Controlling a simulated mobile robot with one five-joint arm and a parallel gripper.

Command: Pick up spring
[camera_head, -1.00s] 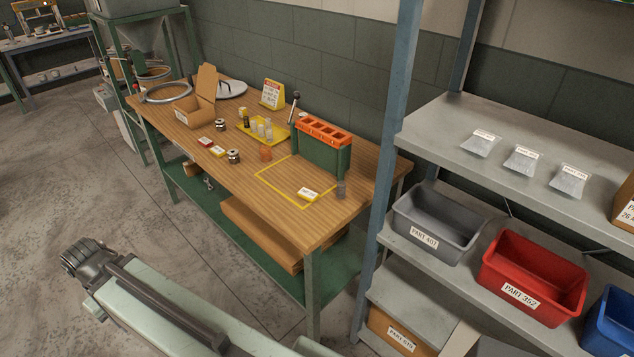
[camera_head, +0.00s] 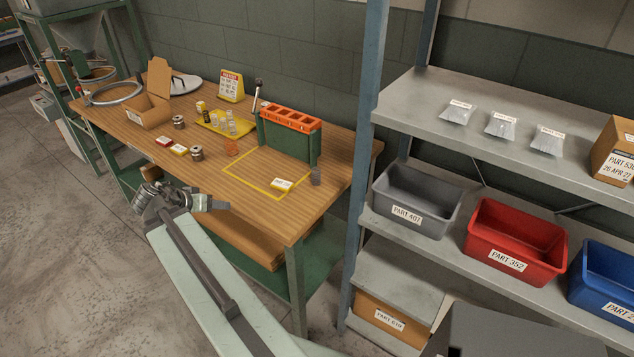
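A small orange round piece (camera_head: 232,147), perhaps a coil, sits left of the square. My gripper (camera_head: 218,206) is at the end of my arm, in front of the bench's front edge. It is left of and apart from the grey cylinder. Its fingers are too small and dark to tell open from shut.
An orange-topped green rack (camera_head: 290,120), a yellow tray of bottles (camera_head: 225,123), two metal spools (camera_head: 196,153) and an open cardboard box (camera_head: 150,110) stand on the bench. A shelf post (camera_head: 364,130) rises at its right, beside bins (camera_head: 415,205).

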